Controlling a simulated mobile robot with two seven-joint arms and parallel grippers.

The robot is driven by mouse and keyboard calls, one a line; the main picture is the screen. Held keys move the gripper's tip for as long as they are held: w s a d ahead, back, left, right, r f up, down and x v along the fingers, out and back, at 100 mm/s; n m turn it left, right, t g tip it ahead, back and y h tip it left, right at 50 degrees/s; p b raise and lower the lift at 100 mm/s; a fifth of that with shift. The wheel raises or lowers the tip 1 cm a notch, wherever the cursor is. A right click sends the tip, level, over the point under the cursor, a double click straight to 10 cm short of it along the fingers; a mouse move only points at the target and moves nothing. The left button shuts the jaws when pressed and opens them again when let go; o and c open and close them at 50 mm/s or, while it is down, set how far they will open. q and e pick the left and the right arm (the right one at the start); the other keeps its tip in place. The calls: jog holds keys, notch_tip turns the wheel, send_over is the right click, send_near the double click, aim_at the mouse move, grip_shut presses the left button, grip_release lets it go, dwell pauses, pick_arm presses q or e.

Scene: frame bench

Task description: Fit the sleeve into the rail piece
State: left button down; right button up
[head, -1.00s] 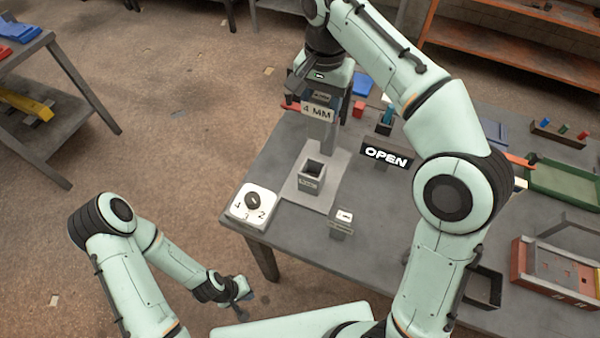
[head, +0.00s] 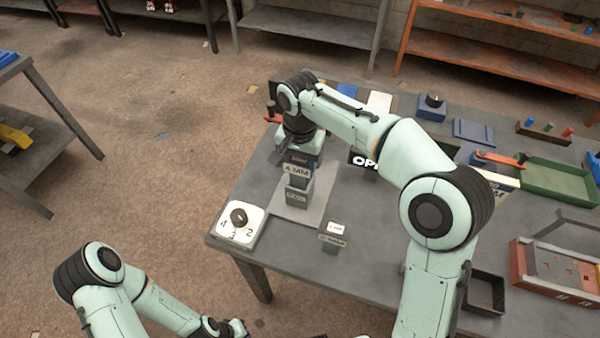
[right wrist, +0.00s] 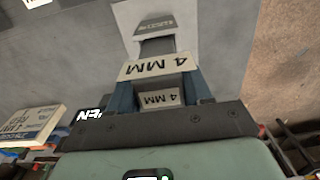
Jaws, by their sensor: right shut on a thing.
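My right gripper (head: 298,160) is shut on a grey sleeve with a white "4 MM" label (head: 296,171). In the right wrist view the sleeve (right wrist: 157,66) shows between the dark fingers (right wrist: 160,92). The rail piece, a grey square socket with a small label (head: 297,196), stands on a light grey plate (head: 313,205). It also shows in the right wrist view (right wrist: 155,27). The sleeve is upright and lined up over the socket. I cannot tell whether its lower end is inside. My left gripper (head: 235,327) is low at the bottom edge, away from the table; its jaws are unclear.
A white dial box (head: 237,225) with numbers stands at the table's front left corner. A small labelled block (head: 333,236) stands right of the plate. An "OPEN" sign (head: 362,160) is partly hidden by my right arm. A green tray (head: 560,180) lies far right.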

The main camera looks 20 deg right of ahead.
aim_at(300, 173)
pick_arm(q)
jog(key=shift+s+f, duration=0.3)
jog(key=shift+f, duration=0.1)
pick_arm(e)
jog(key=shift+f, duration=1.75)
